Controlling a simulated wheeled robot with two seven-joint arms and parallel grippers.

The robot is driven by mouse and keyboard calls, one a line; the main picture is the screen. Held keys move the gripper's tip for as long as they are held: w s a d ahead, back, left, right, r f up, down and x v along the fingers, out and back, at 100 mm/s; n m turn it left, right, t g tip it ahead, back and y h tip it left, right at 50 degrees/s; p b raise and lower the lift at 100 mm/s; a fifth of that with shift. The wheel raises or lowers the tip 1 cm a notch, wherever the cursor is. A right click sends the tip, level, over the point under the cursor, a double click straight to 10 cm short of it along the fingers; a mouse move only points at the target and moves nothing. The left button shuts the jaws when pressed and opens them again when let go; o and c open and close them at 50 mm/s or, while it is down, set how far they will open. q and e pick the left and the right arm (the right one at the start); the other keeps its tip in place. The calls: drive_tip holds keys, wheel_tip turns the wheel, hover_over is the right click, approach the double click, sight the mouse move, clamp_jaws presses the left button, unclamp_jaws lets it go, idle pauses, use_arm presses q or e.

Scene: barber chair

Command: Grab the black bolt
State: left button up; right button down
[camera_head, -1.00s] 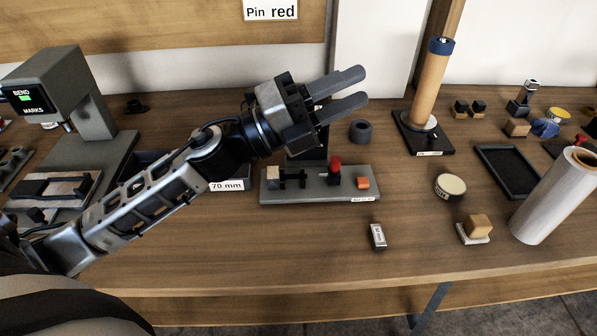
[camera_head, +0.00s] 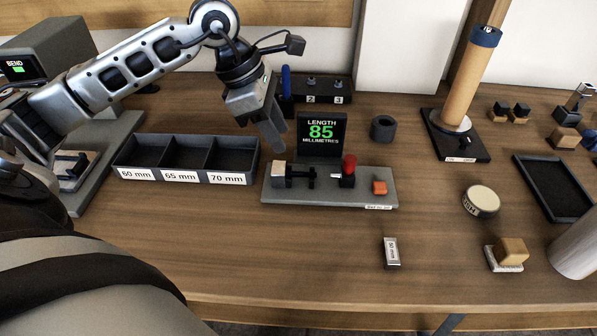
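A small black piece, apparently the black bolt (camera_head: 298,174), lies on the grey gauge base (camera_head: 330,197), between a pale block at the left and a red-topped clamp (camera_head: 347,170) at the right. Its exact outline against the dark supports is hard to tell. The gauge display (camera_head: 321,139) reads LENGTH 85 MILLIMETRES. My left gripper (camera_head: 275,140) points down, its fingertips above and just left of the bolt, in front of the display's left side. Its fingers line up in this view, so the gap is hidden. My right gripper is out of view.
A dark tray (camera_head: 187,157) with compartments marked 60, 65 and 70 mm stands left of the gauge. Behind it is a numbered rack (camera_head: 325,89). A black ring (camera_head: 383,128) and an orange button (camera_head: 379,187) are at the right.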

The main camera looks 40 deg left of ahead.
sight(297, 172)
use_arm(q)
drive_tip(key=x, duration=0.3)
drive_tip(key=shift+d+f, duration=0.1)
drive_tip(key=shift+f, duration=0.1)
drive_tip(key=shift+a+p+x, duration=0.1)
drive_tip(key=shift+p+x, duration=0.1)
drive_tip(key=shift+x, duration=1.2)
drive_tip(key=shift+a+p+x, duration=0.15)
drive_tip(key=shift+p+x, duration=0.05)
drive_tip(key=shift+x, duration=1.15)
drive_tip(key=shift+s+f, duration=0.1)
drive_tip(key=shift+s, duration=0.1)
clamp_jaws()
